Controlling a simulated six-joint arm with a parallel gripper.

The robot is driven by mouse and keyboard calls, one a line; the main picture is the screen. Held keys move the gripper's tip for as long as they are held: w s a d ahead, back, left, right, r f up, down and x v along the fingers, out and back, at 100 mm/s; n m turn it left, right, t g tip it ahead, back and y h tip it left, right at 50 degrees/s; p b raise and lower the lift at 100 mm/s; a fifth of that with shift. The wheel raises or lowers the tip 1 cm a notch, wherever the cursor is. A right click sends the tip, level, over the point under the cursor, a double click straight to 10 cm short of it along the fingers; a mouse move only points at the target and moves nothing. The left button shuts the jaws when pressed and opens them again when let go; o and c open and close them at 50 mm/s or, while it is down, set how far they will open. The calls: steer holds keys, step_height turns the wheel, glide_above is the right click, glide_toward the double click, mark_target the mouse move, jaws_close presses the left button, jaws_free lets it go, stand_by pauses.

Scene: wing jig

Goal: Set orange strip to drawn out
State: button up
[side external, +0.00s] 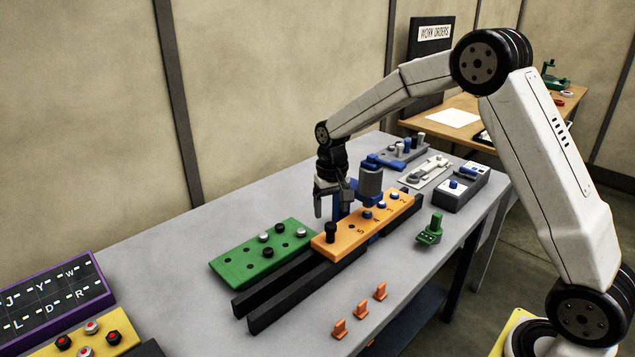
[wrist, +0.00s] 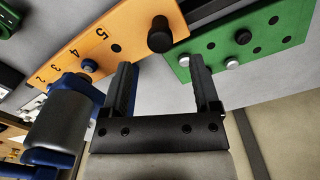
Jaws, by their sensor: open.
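The orange strip (side external: 345,242) lies on two dark rails (side external: 270,307), at their upper-right part; the lower-left lengths of the rails are bare. A black knob (side external: 331,231) stands at its lower-left end, with the number 5 and lower numbers running up and right. The strip also shows in the wrist view (wrist: 130,22), with the knob (wrist: 159,35) beyond my fingertips. A blue bracket with a grey cylinder (side external: 370,182) stands over the strip. My gripper (side external: 332,203) is open and empty, above and behind the strip, apart from the knob. In the wrist view my gripper (wrist: 161,80) points toward the knob.
A green plate (side external: 250,262) with several pegs lies close behind the rails. Small orange clips (side external: 360,310) and a green fixture (side external: 430,230) stand in front. Grey fixtures (side external: 462,187) sit at the right. Yellow and purple panels lie at the lower left.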

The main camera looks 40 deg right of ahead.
mark_target(331, 224)
steer(key=shift+f, duration=2.3)
jaws_close()
